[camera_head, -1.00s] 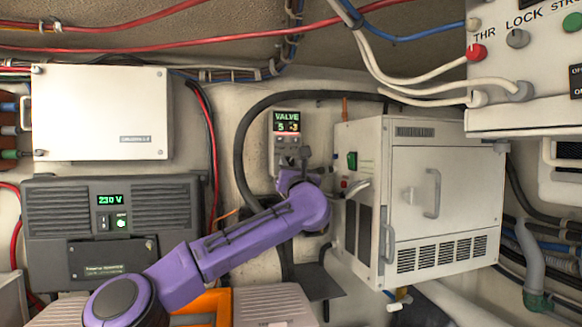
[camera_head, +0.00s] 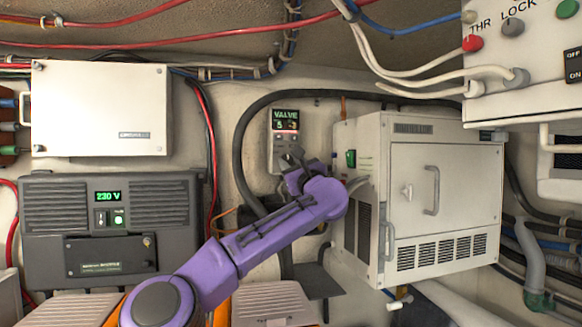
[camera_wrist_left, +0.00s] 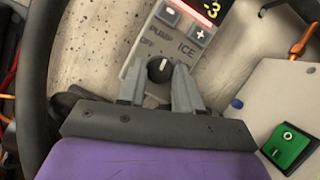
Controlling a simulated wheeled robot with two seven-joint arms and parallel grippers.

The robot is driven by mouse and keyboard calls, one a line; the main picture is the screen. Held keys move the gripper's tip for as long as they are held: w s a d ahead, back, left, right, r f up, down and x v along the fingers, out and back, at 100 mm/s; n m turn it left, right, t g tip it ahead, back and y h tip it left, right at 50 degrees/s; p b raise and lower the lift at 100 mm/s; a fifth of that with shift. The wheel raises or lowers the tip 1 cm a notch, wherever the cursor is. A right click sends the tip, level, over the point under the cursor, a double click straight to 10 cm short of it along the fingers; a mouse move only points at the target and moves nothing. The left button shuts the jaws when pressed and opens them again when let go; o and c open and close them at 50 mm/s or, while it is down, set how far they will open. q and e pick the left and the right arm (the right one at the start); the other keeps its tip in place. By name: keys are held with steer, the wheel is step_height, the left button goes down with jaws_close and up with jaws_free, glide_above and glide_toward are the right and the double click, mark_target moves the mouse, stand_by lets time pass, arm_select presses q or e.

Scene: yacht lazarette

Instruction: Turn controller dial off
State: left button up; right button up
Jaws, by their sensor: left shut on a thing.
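The controller (camera_head: 285,125) is a small grey wall unit with a lit display reading "VALVE". In the left wrist view the controller (camera_wrist_left: 196,50) shows plus and minus buttons and the labels "PUMP", "OFF" and "ICE". Its round dark dial (camera_wrist_left: 160,69) has a white pointer mark that points up towards the buttons. My left gripper (camera_wrist_left: 162,75) is shut on the dial, with one finger on each side of it. In the head view my purple left arm reaches up to the controller and the gripper (camera_head: 291,160) covers the dial. My right gripper is not in view.
A white cabinet (camera_head: 445,200) with a handle stands just right of my left arm. A dark 230 V unit (camera_head: 150,195) and a white box (camera_head: 100,110) are on the left. A black hose (camera_head: 243,150) loops around the controller. A switch panel (camera_head: 535,100) hangs at upper right.

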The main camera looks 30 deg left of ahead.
arm_select(q)
steer(key=n, duration=0.1)
steer(key=n+g+p, duration=0.1)
steer(key=n+g, duration=0.1)
steer(key=n, duration=0.1)
steer(key=shift+r, duration=0.25)
steer(key=n+p, duration=0.1)
steer(key=n+g+p, duration=0.1)
steer(key=n, duration=0.1)
steer(key=shift+w+d+r+g+y, duration=0.1)
steer(key=shift+r+g+y, duration=0.1)
steer(key=shift+g+y, duration=0.1)
steer(key=n+g+p, duration=0.1)
steer(key=n+p, duration=0.2)
steer(key=n, duration=0.1)
steer(key=shift+r+h, duration=0.15)
steer(key=shift+h, duration=0.25)
steer(key=shift+n+g+h+p, duration=0.4)
steer(key=shift+n+g+p, duration=0.3)
steer(key=shift+n+p, duration=0.7)
steer(key=shift+n, duration=0.5)
